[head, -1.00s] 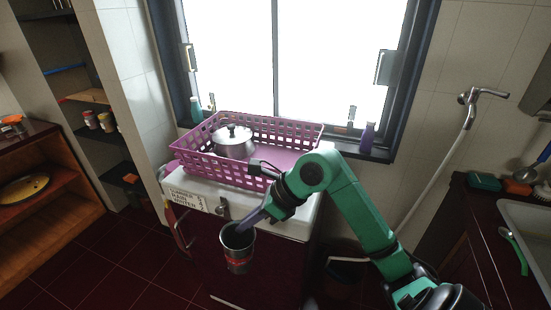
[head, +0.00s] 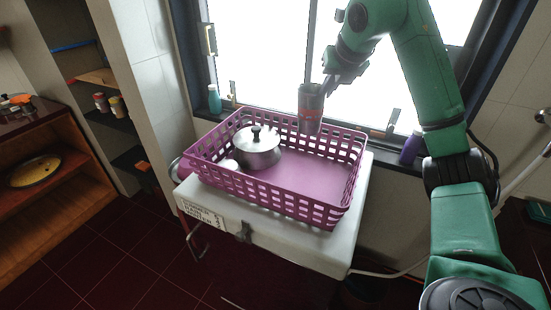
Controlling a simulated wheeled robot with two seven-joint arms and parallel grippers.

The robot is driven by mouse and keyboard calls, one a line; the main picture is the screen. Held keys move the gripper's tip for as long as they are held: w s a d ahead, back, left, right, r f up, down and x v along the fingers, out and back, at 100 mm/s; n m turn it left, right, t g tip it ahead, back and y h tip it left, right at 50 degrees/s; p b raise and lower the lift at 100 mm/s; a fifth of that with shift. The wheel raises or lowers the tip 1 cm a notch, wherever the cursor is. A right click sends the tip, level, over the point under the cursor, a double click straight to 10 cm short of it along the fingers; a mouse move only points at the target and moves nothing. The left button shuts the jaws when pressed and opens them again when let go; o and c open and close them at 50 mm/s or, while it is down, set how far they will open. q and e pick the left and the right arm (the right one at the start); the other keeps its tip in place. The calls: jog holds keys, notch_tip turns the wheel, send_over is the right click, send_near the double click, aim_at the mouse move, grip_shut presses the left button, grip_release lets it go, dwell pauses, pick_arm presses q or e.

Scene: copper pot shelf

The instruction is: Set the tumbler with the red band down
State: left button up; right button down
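The tumbler with the red band (head: 310,112) is a grey metal cup, held upright in the head view in front of the window. My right gripper (head: 328,88) is shut on its upper rim, and the arm reaches in from the right. The tumbler appears above the far side of the purple basket (head: 318,207); its exact height over the basket cannot be told. The basket stands on a white cabinet top (head: 300,247). A silver lidded pot (head: 257,152) sits in the basket's left part. My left gripper is not in view.
The right part of the basket is bare. A teal bottle (head: 214,99) and a purple bottle (head: 411,149) stand on the window sill. A wooden shelf (head: 62,190) is at the far left.

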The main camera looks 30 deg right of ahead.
notch_tip(320, 180, down, 19)
jog(key=s+b, duration=0.1)
jog(key=b, duration=0.4)
jog(key=shift+s+a, duration=0.15)
jog(key=shift+s, duration=0.1)
jog(key=c, duration=1.1)
grip_release()
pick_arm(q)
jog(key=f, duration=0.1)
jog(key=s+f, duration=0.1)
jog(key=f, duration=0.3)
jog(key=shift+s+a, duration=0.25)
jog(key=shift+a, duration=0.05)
pick_arm(e)
jog(key=shift+a, duration=0.1)
